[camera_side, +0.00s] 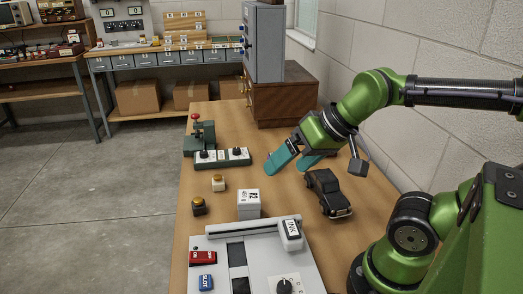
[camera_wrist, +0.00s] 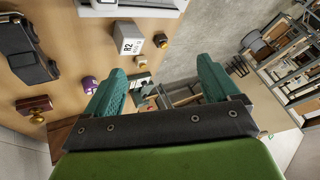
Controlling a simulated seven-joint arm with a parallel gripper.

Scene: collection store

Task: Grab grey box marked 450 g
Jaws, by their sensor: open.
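A pale grey box (camera_side: 249,205) stands upright on the wooden table, just behind the control panel. It also shows in the wrist view (camera_wrist: 129,40), with dark lettering that looks like R2 and smaller print below. I cannot read 450 g on it. My gripper (camera_side: 289,163) has teal fingers and is open and empty. It hangs over the table behind and to the right of the box, apart from it. In the wrist view my gripper (camera_wrist: 160,78) has its fingers spread, with the box beyond them at upper left.
A black toy car (camera_side: 327,193) sits right of the box, close to my gripper. Two small push buttons (camera_side: 218,183) stand left of it. A grey control panel (camera_side: 215,243) fills the front. A green switch unit (camera_side: 222,158) and a wooden drawer cabinet (camera_side: 285,100) stand behind.

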